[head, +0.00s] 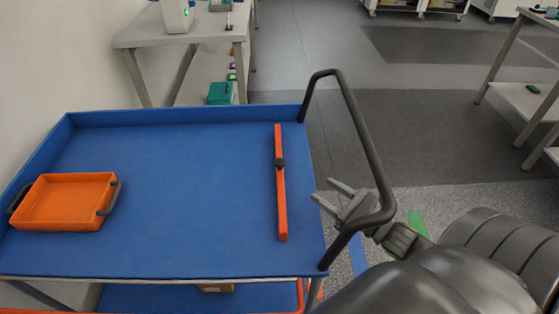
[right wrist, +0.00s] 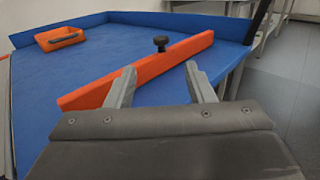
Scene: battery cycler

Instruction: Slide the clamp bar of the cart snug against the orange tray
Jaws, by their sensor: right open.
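The orange tray (head: 66,201) with dark side handles lies at the left end of the blue cart top (head: 190,180). The tray also shows at the far left in the right wrist view (right wrist: 61,39). The orange clamp bar (head: 281,205) with a black knob (head: 280,163) stands near the cart's right end, with a wide gap of bare blue top between it and the tray. My right gripper (head: 322,190) is open and empty by the cart's right edge, apart from the bar in the head view. In the right wrist view the bar (right wrist: 150,70) lies beyond the fingertips (right wrist: 158,74). My left gripper is not in view.
A dark handle loop (head: 350,110) rises at the cart's right end, close to my right gripper and arm. The cart has a raised blue rim (head: 190,115) at the back. A table (head: 190,32) stands behind, with a green box (head: 220,93) on its lower shelf.

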